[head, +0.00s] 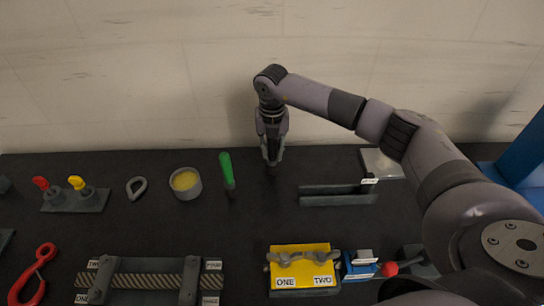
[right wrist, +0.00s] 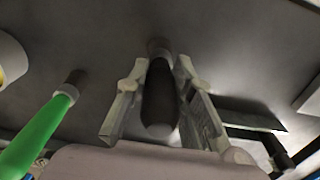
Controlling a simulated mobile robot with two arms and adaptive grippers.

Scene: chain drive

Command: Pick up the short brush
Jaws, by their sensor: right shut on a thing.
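The short brush, with a dark rounded handle (right wrist: 160,98) and a greyish far end, is between the fingers of my right gripper in the right wrist view. My right gripper (head: 272,160) points down over the back of the dark table in the head view and is shut on the brush. The fingers hide most of the brush there. I cannot tell whether its lower end touches the table. A longer brush with a green handle (head: 225,167) stands to the left; it also shows in the right wrist view (right wrist: 40,135). My left gripper is not in view.
A grey cup with yellow contents (head: 185,183) is left of the green brush. A dark slotted rail (head: 335,195) lies right of my gripper. A yellow block (head: 300,270) and a chain fixture (head: 148,280) are at the front. The wall is close behind.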

